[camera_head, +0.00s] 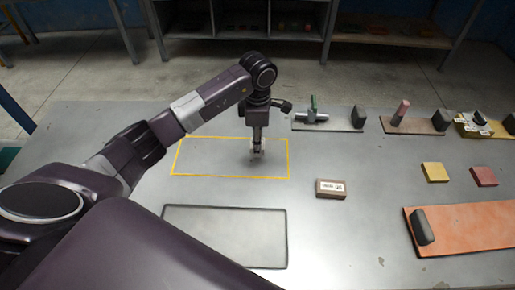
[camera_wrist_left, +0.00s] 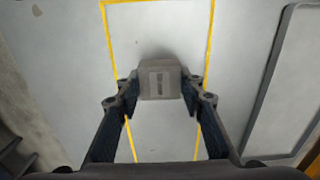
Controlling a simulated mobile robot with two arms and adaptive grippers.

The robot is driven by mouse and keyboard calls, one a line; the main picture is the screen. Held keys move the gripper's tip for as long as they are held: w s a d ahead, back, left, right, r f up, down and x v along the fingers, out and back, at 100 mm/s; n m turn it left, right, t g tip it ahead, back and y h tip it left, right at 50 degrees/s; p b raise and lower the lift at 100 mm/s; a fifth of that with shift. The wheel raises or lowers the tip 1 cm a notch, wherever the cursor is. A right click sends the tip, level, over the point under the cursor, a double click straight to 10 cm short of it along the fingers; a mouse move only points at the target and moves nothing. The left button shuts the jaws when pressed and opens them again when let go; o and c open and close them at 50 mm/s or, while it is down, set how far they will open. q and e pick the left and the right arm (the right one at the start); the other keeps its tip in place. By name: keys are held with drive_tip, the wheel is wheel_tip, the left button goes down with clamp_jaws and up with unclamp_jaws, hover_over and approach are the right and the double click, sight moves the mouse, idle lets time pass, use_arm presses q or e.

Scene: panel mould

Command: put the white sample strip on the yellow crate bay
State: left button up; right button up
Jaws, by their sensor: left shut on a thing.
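The yellow crate bay (camera_head: 230,178) is a yellow-outlined rectangle on the grey table. Its yellow lines also show in the left wrist view (camera_wrist_left: 110,40). My left gripper (camera_head: 257,153) points down inside the right part of this outline. My right gripper is not in view.
A black-outlined rectangle (camera_head: 225,236) lies nearer. Right of the yellow bay is a small brown box with a white label (camera_head: 331,189). Yellow (camera_head: 435,172) and red (camera_head: 484,176) blocks, an orange board (camera_head: 470,227) and boards with fixtures stand farther right.

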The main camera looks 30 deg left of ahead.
use_arm(q)
wheel_tip(320, 180, down, 4)
drive_tip(key=shift+r+p, duration=0.2)
drive_tip(key=shift+p, duration=0.1)
drive_tip(key=shift+f, duration=0.25)
drive_tip(key=o, duration=1.2)
drive_tip(key=shift+c, duration=0.2)
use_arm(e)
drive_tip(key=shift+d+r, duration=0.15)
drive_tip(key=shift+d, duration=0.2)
use_arm(q)
drive_tip(key=shift+r, duration=0.25)
wheel_tip(320, 180, up, 10)
drive_tip(key=b, duration=0.2)
drive_tip(key=shift+r+b, duration=0.25)
drive_tip(key=shift+b, duration=0.05)
drive_tip(key=shift+r, duration=0.7)
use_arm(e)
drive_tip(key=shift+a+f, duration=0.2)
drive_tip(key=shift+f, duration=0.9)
